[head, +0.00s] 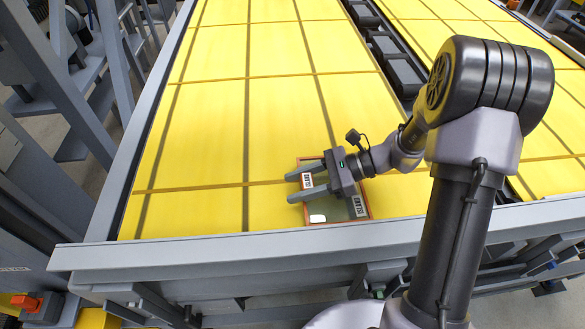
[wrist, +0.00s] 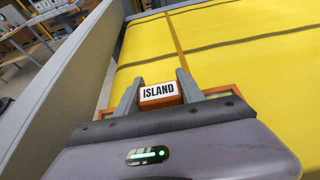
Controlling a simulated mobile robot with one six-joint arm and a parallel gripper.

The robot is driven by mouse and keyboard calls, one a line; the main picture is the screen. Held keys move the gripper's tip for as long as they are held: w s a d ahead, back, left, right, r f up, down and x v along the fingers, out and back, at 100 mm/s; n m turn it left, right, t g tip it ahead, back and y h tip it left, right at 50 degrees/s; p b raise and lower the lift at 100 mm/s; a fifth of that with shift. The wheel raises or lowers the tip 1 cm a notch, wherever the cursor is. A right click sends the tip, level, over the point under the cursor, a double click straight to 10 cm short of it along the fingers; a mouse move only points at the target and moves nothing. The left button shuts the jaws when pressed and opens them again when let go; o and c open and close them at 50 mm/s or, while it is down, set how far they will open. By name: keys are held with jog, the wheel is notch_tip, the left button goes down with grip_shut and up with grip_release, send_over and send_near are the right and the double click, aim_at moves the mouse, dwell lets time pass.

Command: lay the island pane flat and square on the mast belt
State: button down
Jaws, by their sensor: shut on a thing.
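The island pane (head: 336,209) is a grey-green sheet with a thin orange frame and white labels, seen in the head view near the front edge of the yellow belt. My gripper (head: 291,188) is over it, its two grey fingers pointing left. In the wrist view my gripper (wrist: 158,90) is shut on the orange block of the pane, labelled ISLAND (wrist: 159,93). My gripper's body hides much of the pane. The pane looks roughly level over the belt (head: 215,110); I cannot tell whether it touches it. No mast label shows.
A grey rail (head: 330,241) runs along the belt's front, close to the pane. Another grey rail (head: 150,115) bounds the left side. A dark slot with black blocks (head: 402,75) separates a second yellow surface (head: 450,30) at right. The belt beyond the pane is clear.

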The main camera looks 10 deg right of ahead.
aim_at(292, 158)
jog(key=shift+w+a, duration=0.2)
jog(key=shift+a, duration=0.05)
jog(key=shift+w+f+b, duration=0.2)
jog(key=shift+w+b, duration=0.2)
jog(key=shift+w, duration=5.6)
jog(key=shift+f, duration=0.75)
jog(key=c, duration=0.6)
grip_release()
jog(key=shift+c, duration=0.2)
jog(key=shift+d, duration=0.15)
